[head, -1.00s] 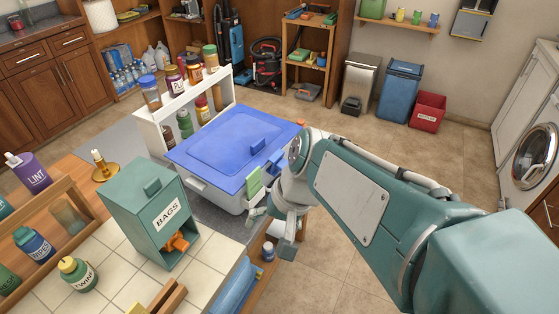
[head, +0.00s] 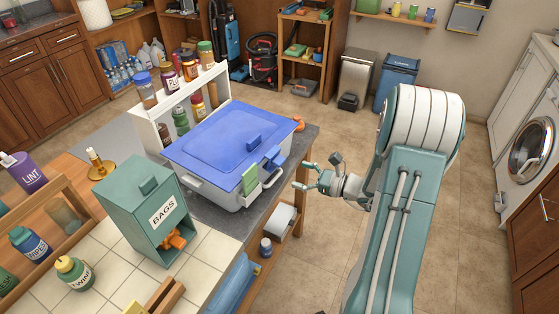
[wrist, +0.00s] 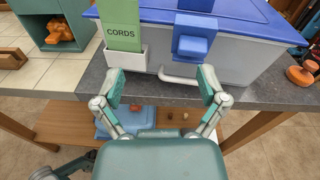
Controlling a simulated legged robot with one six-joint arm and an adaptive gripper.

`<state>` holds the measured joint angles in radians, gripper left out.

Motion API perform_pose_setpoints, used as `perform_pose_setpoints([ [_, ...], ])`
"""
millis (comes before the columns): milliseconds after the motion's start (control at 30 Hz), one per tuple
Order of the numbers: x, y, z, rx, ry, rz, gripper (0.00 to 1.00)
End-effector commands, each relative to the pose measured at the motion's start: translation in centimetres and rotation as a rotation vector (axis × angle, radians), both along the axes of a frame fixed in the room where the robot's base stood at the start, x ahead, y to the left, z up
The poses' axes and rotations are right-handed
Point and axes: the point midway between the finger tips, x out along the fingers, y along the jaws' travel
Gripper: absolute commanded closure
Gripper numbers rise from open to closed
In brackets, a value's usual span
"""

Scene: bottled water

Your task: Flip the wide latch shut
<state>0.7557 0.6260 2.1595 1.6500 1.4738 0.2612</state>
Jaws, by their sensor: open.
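A grey-white bin (head: 218,190) with a blue lid (head: 215,140) stands on the dark counter. A wide blue latch (head: 272,159) sits at the lid's front edge and shows in the wrist view (wrist: 193,42) with a block jutting toward me. I cannot tell whether it is fastened. Left of it a green CORDS card (wrist: 122,25) stands in a white holder on the bin's front. My gripper (head: 316,172) is open and empty, right of the bin and apart from it. In the wrist view its fingers (wrist: 162,88) spread below and in front of the latch.
The dark counter's edge (wrist: 270,97) runs below the bin, with a wooden shelf (wrist: 60,120) under it. An orange object (wrist: 301,74) lies right of the bin. A teal BAGS box (head: 150,215) and a white jar rack (head: 185,105) stand close by. Floor right of the counter is open.

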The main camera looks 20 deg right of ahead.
Motion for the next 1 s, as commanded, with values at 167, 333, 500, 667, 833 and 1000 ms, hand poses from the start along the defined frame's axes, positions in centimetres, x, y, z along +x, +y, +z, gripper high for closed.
perform_pose_setpoints([
  [167, 0.3, -3.6, -2.2, 0.105, 0.005, -0.139, 0.09],
  [333, 1.1, -3.4, -2.3, 0.116, 0.005, -0.152, 0.09],
  [500, 3.5, -1.8, -2.3, 0.115, 0.004, -0.148, 0.09],
  [667, 6.0, -0.2, -2.3, 0.113, 0.003, -0.148, 0.09],
  [833, 8.2, 1.2, -2.3, 0.114, 0.005, -0.149, 0.09],
  [1000, 9.3, 1.8, -2.3, 0.114, 0.004, -0.15, 0.09],
])
